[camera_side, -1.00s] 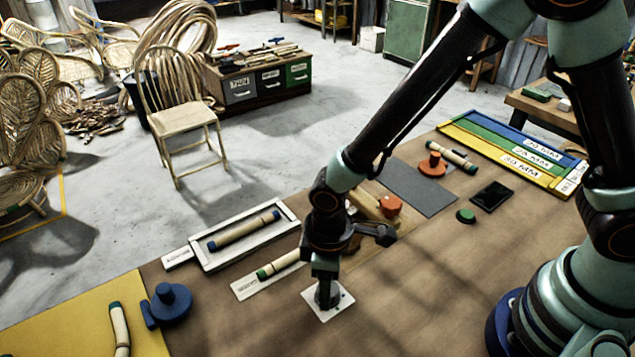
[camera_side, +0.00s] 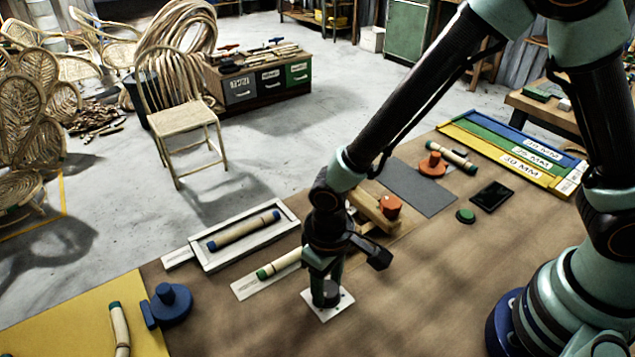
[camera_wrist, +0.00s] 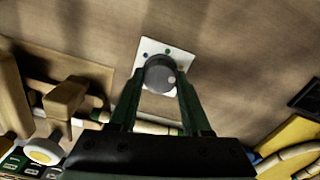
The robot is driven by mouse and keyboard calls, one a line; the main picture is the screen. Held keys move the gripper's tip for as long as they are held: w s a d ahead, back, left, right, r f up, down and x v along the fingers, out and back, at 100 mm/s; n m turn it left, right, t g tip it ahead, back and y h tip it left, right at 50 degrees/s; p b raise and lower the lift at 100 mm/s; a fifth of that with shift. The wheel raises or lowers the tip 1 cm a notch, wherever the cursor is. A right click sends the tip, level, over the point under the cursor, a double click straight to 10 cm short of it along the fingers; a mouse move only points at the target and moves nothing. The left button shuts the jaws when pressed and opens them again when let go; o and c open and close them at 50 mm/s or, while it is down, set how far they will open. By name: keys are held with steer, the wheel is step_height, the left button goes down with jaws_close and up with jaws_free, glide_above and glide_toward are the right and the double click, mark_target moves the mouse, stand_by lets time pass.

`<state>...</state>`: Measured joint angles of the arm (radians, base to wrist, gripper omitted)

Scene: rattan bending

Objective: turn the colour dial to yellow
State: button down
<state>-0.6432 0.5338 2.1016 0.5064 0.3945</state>
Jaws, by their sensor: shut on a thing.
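The colour dial is a dark grey round knob (camera_wrist: 160,73) on a white square plate (camera_side: 345,300) with small coloured dots. In the wrist view the plate (camera_wrist: 150,48) shows a green and a blue dot; a pale mark sits on the knob's lower right. I cannot make out a yellow dot or which colour the mark faces. My gripper (camera_side: 325,290) points down over the plate, shut on the knob, with one finger on each side of it in the wrist view (camera_wrist: 160,85).
A rattan piece with a green end (camera_side: 280,264) lies on a white strip just left of my gripper. A white tray (camera_side: 205,262) holds a blue-ended piece. A wooden block with an orange knob (camera_side: 390,206) stands behind.

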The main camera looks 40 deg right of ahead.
mark_target(327, 287)
stand_by(0.3)
steer(key=shift+c, duration=1.8)
jaws_free()
step_height(327, 287, up, 12)
steer(key=shift+r, duration=0.1)
steer(key=d+r+m+t, duration=0.1)
steer(key=d+r+t, duration=0.1)
steer(key=d+r, duration=0.2)
steer(key=d+r+m+t, duration=0.1)
steer(key=d+r, duration=0.3)
steer(key=d, duration=0.6)
steer(key=d+r+t, duration=0.2)
steer(key=d+r, duration=0.2)
steer(key=d, duration=0.3)
steer(key=shift+d+m+t, duration=0.3)
steer(key=shift+m, duration=0.1)
